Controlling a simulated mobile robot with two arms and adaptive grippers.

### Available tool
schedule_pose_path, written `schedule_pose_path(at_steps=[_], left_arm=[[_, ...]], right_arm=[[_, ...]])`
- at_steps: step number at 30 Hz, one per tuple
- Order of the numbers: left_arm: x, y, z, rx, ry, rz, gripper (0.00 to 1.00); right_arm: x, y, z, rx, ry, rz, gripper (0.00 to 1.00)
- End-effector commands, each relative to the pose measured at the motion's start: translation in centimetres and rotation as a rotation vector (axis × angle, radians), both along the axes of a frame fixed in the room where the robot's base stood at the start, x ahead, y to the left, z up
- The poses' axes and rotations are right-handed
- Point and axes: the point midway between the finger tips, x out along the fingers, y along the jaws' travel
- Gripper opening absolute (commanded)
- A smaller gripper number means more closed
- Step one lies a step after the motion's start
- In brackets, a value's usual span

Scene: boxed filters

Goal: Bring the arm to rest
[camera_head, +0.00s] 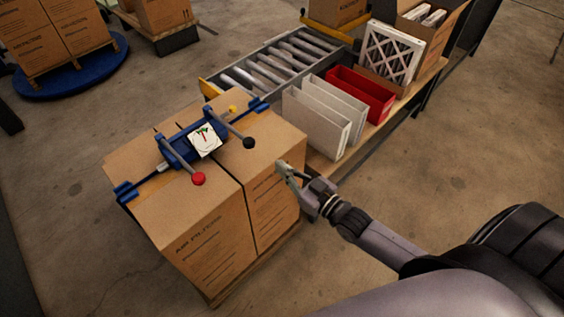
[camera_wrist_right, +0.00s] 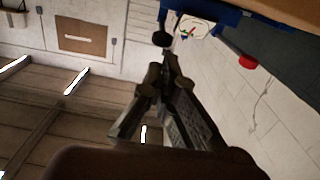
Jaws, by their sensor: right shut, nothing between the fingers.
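My right gripper (camera_head: 284,172) is at the right side of the boxed stack, close to the upper edge of the nearer carton on the right. Its fingers are shut and empty; I cannot tell whether they touch the cardboard. In the right wrist view the shut fingers (camera_wrist_right: 168,62) point up past a blue clamp tool (camera_wrist_right: 228,16) with a red knob. My right arm (camera_head: 375,236) reaches in from the lower right. My left gripper does not show.
Air filter cartons (camera_head: 205,235) stand on a pallet, with the blue clamp tool (camera_head: 180,150) across their top. A bench holds white panels (camera_head: 312,122), a red bin (camera_head: 362,97) and a framed filter (camera_head: 390,55). A roller conveyor (camera_head: 275,68) lies behind.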

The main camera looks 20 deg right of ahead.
Motion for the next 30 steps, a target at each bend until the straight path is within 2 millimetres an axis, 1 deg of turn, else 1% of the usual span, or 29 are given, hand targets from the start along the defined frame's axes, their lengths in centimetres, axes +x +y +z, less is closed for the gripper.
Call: schedule_pose_path(at_steps=[7,9,11,14,15,16,17,18,20,21,23,24,26,27,29,30], left_arm=[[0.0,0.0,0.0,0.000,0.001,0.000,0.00],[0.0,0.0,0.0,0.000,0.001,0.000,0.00],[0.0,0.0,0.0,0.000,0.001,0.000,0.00],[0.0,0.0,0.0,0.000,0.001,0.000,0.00],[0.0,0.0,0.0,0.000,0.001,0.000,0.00],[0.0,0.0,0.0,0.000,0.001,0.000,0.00],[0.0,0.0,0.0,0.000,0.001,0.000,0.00],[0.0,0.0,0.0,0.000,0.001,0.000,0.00],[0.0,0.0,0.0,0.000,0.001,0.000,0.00],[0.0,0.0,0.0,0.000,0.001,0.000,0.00],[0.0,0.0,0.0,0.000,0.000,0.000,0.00],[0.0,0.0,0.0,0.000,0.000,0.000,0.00],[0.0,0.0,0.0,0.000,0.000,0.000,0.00],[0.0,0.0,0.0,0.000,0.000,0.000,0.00],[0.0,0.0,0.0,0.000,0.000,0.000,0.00],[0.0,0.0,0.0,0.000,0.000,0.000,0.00]], right_arm=[[0.0,0.0,-0.2,-0.001,0.004,-0.002,0.00],[0.0,-0.3,-1.2,-0.009,0.023,-0.011,0.00],[-0.2,-0.8,-3.1,-0.024,0.063,-0.027,0.00],[-1.0,-2.1,-8.6,-0.066,0.174,-0.070,0.00],[-1.6,-2.7,-11.3,-0.089,0.229,-0.090,0.00],[-2.3,-3.1,-13.5,-0.106,0.277,-0.104,0.00],[-3.1,-3.6,-15.7,-0.123,0.325,-0.118,0.00],[-4.2,-4.0,-18.5,-0.145,0.391,-0.134,0.00],[-6.4,-4.6,-22.6,-0.176,0.488,-0.154,0.00],[-8.0,-5.0,-25.2,-0.198,0.553,-0.165,0.00],[-10.7,-5.3,-28.9,-0.226,0.651,-0.180,0.00],[-12.8,-5.4,-31.2,-0.245,0.718,-0.186,0.00],[-16.1,-5.4,-34.5,-0.272,0.818,-0.191,0.00],[-18.4,-5.3,-36.5,-0.290,0.885,-0.192,0.00],[-22.2,-5.0,-39.2,-0.317,0.985,-0.189,0.00],[-24.7,-4.6,-40.7,-0.332,1.049,-0.186,0.00]])
